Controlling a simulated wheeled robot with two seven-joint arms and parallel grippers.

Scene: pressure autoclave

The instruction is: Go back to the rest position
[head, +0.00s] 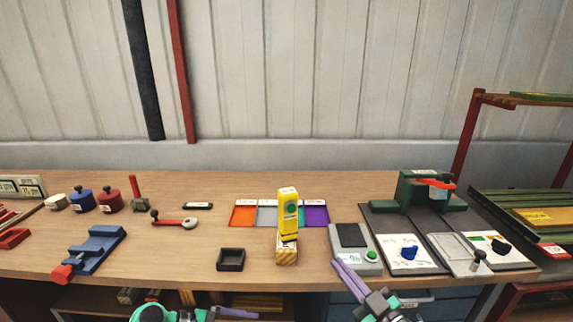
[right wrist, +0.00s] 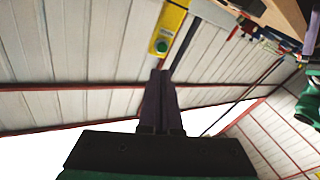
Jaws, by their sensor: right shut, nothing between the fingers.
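My right gripper (head: 337,264) is in the lower middle of the head view, in front of the workbench edge. Its purple fingers are shut and empty. In the right wrist view the shut fingers (right wrist: 160,74) point up toward the wall. The yellow device (head: 288,213) with a green button stands upright on a wooden block (head: 287,250); it also shows in the right wrist view (right wrist: 167,32), beyond the fingertips. My left gripper (head: 237,313) shows only partly at the bottom edge; its jaw state is unclear.
The workbench (head: 190,262) holds a blue vise (head: 95,249), a dark square tray (head: 231,259), coloured mats (head: 243,215), a grey box with a green button (head: 354,247) and a green press (head: 420,190). A rack (head: 470,135) stands at the right. Bare bench lies left of the dark tray.

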